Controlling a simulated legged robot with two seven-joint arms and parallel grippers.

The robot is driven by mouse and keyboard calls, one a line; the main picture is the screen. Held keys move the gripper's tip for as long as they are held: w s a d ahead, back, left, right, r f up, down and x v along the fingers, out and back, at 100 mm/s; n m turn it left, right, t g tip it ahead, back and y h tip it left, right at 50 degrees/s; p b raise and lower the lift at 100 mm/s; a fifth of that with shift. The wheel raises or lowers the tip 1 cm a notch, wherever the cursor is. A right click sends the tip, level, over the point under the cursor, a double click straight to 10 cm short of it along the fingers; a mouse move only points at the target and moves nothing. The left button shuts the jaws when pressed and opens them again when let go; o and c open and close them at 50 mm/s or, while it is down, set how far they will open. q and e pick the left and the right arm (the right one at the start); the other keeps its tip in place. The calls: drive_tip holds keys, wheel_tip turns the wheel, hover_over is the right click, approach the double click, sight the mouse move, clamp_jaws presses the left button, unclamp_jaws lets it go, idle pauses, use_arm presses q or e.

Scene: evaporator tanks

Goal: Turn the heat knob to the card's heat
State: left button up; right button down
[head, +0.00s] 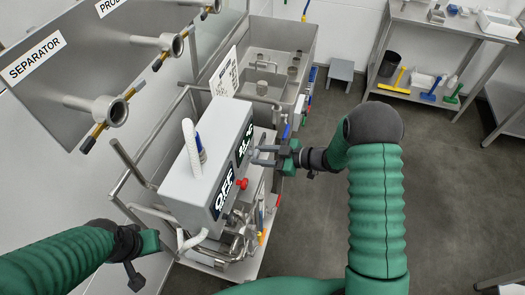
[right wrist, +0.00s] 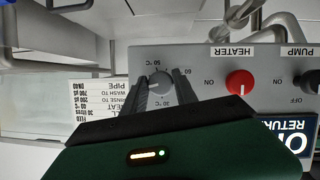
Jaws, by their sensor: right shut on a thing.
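The knob's pointer cannot be made out. In the head view my right gripper (head: 258,155) reaches the front of the control box (head: 187,165); the knob is hidden there. A white card (right wrist: 92,92) with printed lines, including heat, shows beside the panel, upside down and partly cut off. My left gripper (head: 136,277) hangs at the lower left, its opening unclear.
A red heater knob (right wrist: 239,82) and a dark pump knob (right wrist: 312,80) sit right of the heat knob. The box's display (head: 224,195) reads OFF. Pipes and valves crowd below the box. A steel tank (head: 285,40) stands behind. The floor at right is open.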

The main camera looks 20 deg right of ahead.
use_arm(q)
drive_tip(key=shift+r, duration=0.2)
use_arm(e)
drive_tip(key=shift+w+a+r, duration=0.15)
drive_tip(key=shift+r, duration=0.1)
drive_tip(key=c, duration=1.3)
unclamp_jaws()
drive_tip(key=shift+o, duration=1.1)
use_arm(q)
drive_tip(key=shift+w+a+f, duration=0.1)
drive_tip(key=shift+a, duration=0.3)
use_arm(e)
drive_tip(key=shift+o, duration=0.4)
drive_tip(key=shift+a+f, duration=0.1)
drive_tip(key=shift+a, duration=0.05)
use_arm(q)
drive_tip(key=shift+d+f+b, duration=0.2)
drive_tip(key=shift+f+b, duration=0.65)
drive_tip(key=shift+f, duration=0.05)
use_arm(e)
drive_tip(key=v, duration=1.6)
drive_tip(key=shift+d, duration=0.35)
